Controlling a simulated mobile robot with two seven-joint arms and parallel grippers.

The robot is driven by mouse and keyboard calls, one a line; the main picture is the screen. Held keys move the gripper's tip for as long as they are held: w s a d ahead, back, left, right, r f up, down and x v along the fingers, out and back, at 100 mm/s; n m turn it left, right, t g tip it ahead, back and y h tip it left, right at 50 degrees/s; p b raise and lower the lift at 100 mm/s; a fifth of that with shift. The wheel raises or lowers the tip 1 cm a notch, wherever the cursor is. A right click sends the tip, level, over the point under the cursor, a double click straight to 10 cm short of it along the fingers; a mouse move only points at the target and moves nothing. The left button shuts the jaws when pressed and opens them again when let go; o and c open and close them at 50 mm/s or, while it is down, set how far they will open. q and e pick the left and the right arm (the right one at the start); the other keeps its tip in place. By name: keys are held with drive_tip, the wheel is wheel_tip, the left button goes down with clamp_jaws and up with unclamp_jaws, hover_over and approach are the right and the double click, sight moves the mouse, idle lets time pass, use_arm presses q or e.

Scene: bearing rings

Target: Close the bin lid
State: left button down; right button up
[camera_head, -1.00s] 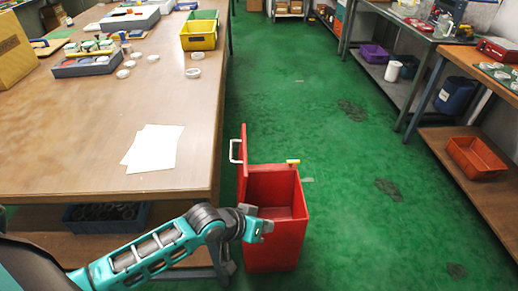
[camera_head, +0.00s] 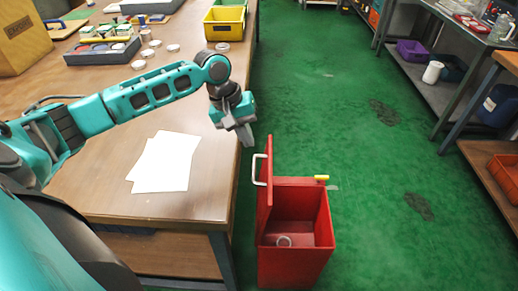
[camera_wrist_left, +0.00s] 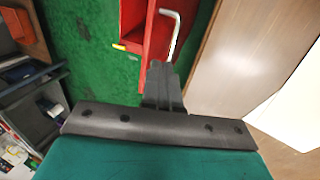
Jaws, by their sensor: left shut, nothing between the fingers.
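The red bin (camera_head: 290,262) stands on the green floor beside the table's right edge. Its lid (camera_head: 265,195) is open and stands upright on the bin's left side, with a white handle (camera_head: 259,170) on its outer face. A pale ring (camera_head: 283,240) lies inside the bin. My left gripper (camera_head: 245,138) is shut and empty, pointing down above the table edge, a little up and left of the lid and apart from it. In the left wrist view, the shut fingers (camera_wrist_left: 163,85) appear just below the handle (camera_wrist_left: 172,35). My right gripper is out of view.
The wooden table (camera_head: 110,200) fills the left, with white papers (camera_head: 165,162), several rings, a yellow bin (camera_head: 224,24) and a grey tray (camera_head: 102,52). A yellow tab (camera_head: 321,178) sits at the bin's back edge. Green floor (camera_head: 340,110) is clear right of the bin.

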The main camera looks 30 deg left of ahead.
use_arm(q)
drive_tip(key=b, duration=0.2)
hover_over(266, 175)
drive_tip(key=a, duration=0.2)
wheel_tip(266, 175, down, 8)
drive_tip(key=shift+s+d+f, duration=0.1)
drive_tip(key=shift+s+f, duration=0.2)
drive_tip(key=shift+f, duration=0.4)
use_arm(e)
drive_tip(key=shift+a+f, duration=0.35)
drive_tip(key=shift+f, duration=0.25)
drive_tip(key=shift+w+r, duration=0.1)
